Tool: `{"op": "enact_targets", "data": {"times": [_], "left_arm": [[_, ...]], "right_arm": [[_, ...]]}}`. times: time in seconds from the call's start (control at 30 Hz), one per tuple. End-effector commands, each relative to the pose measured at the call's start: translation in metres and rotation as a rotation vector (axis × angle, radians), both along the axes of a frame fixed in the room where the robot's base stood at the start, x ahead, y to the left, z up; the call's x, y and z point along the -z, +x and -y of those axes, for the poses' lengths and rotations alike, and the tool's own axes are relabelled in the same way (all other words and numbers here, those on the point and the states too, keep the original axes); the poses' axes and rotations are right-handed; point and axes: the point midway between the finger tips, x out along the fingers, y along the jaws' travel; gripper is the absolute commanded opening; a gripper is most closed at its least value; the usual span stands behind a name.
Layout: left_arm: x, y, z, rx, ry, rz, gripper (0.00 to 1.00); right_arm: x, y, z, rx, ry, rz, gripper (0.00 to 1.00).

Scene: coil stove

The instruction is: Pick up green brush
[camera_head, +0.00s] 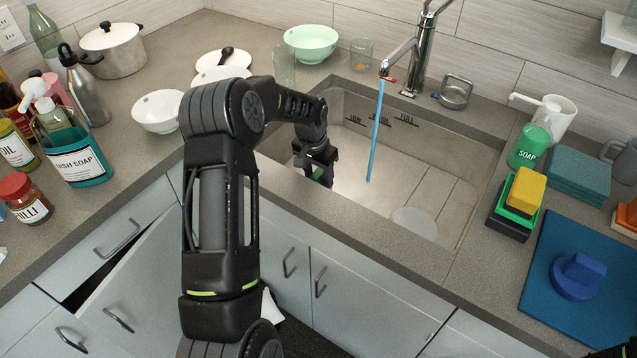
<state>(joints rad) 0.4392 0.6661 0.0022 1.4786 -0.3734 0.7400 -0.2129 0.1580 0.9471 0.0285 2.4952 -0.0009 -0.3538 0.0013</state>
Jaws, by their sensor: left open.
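I cannot make out a green brush for certain. A blue round-based brush or scrubber (577,277) lies on the blue mat (545,310) at the right. A small green patch shows at my left gripper's fingers, too small to identify. My left gripper (320,178) is open and points down at the left side of the sink (420,185), near its front-left rim. Its fingertips are partly hidden by dark parts of the hand. My right gripper does not show; only a dark sliver is at the bottom right corner.
A faucet (423,50) runs a blue stream into the sink. A green soap bottle (529,147), yellow sponge (526,190) and teal sponges (565,172) stand right of it. Bowls, plates and bottles crowd the left counter. A cabinet door (150,285) stands ajar below.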

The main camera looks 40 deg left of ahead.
Motion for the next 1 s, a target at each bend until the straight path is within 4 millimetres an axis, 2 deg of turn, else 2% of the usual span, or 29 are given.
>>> {"op": "enact_targets", "data": {"times": [0.2, 0.8, 1.0], "left_arm": [[-0.0003, 0.0, 0.0, 0.0, 0.0, 0.0, 0.51], [-0.0003, 0.0, 0.0, 0.0, 0.0, 0.0, 0.02], [-0.0003, 0.0001, 0.0, 0.0, 0.0, 0.0, 0.0]], "right_arm": [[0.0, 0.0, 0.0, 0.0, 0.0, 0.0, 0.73], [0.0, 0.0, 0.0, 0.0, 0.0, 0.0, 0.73], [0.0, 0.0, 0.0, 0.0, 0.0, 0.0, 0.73]]}}
